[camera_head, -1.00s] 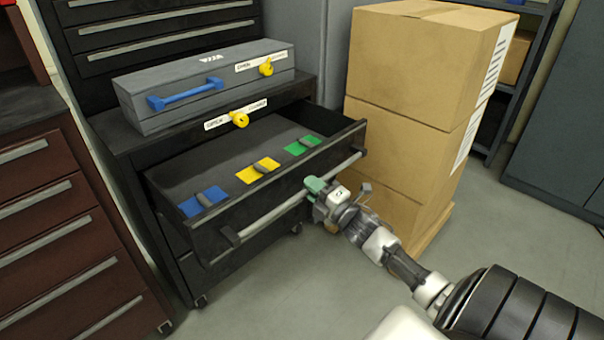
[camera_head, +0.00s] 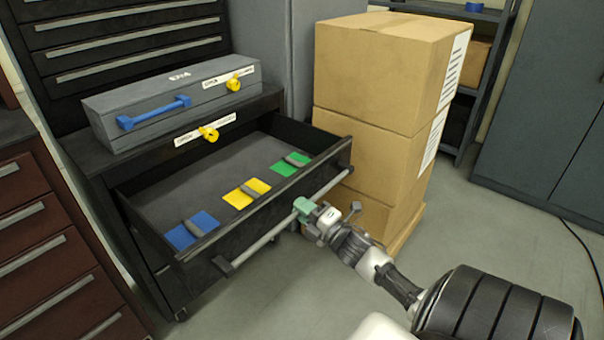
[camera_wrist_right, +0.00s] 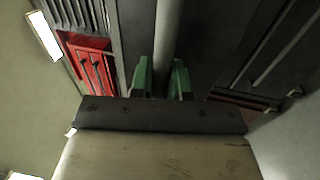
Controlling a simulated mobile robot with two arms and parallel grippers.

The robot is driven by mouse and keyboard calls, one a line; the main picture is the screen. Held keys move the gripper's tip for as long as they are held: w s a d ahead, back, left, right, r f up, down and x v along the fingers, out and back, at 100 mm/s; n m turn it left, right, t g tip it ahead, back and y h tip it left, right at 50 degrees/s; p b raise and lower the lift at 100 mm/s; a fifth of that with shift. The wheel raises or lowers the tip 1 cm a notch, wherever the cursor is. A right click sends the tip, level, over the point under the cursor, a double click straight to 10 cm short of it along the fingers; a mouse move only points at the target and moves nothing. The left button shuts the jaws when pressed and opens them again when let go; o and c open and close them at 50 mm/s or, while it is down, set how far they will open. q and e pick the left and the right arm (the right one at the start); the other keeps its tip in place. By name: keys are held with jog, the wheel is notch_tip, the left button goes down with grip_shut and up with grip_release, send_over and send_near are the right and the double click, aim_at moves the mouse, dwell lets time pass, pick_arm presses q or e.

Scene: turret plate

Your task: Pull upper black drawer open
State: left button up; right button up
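The upper black drawer (camera_head: 215,165) is pulled well out of the black cabinet, and its interior shows. Blue (camera_head: 190,230), yellow (camera_head: 245,193) and green (camera_head: 289,163) patches with grey pieces lie inside it. Its long bar handle (camera_head: 262,241) runs along the front. My right gripper (camera_head: 303,207) is at the handle, right of its middle. In the right wrist view, the green fingers (camera_wrist_right: 160,78) flank the bar (camera_wrist_right: 168,35) closely, and the gripper appears shut on it. My left gripper is not in view.
A grey case (camera_head: 172,108) with a blue handle sits on the cabinet top. Stacked cardboard boxes (camera_head: 372,95) stand close by the drawer's right end. A dark red cabinet (camera_head: 45,250) is at left. Floor (camera_head: 500,250) at right is clear.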

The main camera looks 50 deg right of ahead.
jog(key=o, duration=0.4)
jog(key=shift+o, duration=0.2)
jog(key=p+v, duration=0.1)
jog(key=v, duration=0.9)
jog(key=shift+s, duration=0.4)
jog(key=shift+f, duration=0.15)
